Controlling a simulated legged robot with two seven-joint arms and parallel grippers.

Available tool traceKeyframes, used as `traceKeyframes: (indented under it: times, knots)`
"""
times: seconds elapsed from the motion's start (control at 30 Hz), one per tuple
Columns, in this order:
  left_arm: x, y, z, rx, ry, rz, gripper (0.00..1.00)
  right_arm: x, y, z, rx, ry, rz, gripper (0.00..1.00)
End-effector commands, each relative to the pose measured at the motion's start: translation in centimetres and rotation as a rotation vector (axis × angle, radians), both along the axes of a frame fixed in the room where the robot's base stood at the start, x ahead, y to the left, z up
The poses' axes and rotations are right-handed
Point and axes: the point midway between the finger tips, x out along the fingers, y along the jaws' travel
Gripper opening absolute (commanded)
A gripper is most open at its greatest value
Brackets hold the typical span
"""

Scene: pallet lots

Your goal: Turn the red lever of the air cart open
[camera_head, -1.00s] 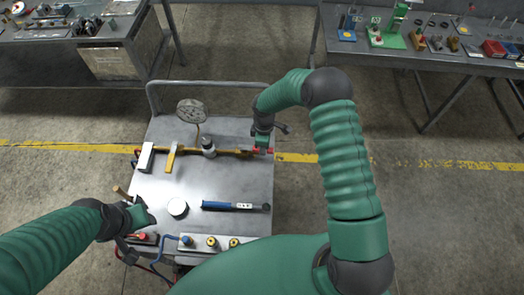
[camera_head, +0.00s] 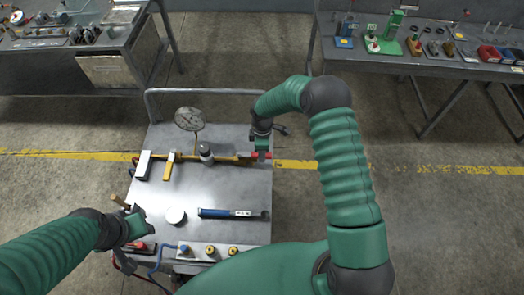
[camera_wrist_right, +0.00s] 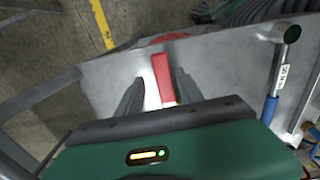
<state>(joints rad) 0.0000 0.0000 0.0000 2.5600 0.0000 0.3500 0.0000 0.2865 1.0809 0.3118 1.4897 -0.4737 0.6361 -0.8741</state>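The red lever (camera_head: 262,156) sits at the right end of the yellow pipe (camera_head: 225,158) on the air cart (camera_head: 235,187). In the right wrist view the red lever (camera_wrist_right: 163,78) stands between the two fingers of my right gripper (camera_wrist_right: 157,92). The fingers are open, with a visible gap on each side of the lever. In the head view my right gripper (camera_head: 262,148) covers part of the lever from above. My left gripper (camera_head: 137,222) is over the cart's left front edge, away from the lever; its finger opening is unclear.
A pressure gauge (camera_head: 189,118) rises from the pipe. Workbenches stand behind; the floor at right is clear.

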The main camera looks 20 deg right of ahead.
Motion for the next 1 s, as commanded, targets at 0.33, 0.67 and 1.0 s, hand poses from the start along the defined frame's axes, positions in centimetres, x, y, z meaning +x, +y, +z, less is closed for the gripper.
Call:
traceKeyframes:
  times: [0.33,0.67,1.0]
  knots:
    - [0.0,0.0,-0.2,0.0,0.0,0.0,0.44,-0.2,0.0,0.6,0.001,0.004,-0.001,0.44]
    - [0.0,0.0,-1.6,0.0,0.0,0.0,0.44,-0.1,0.0,9.1,0.0,0.001,-0.001,0.44]
    - [0.0,0.0,-2.2,0.0,0.0,0.0,0.44,0.0,0.0,16.1,0.001,0.004,0.0,0.44]
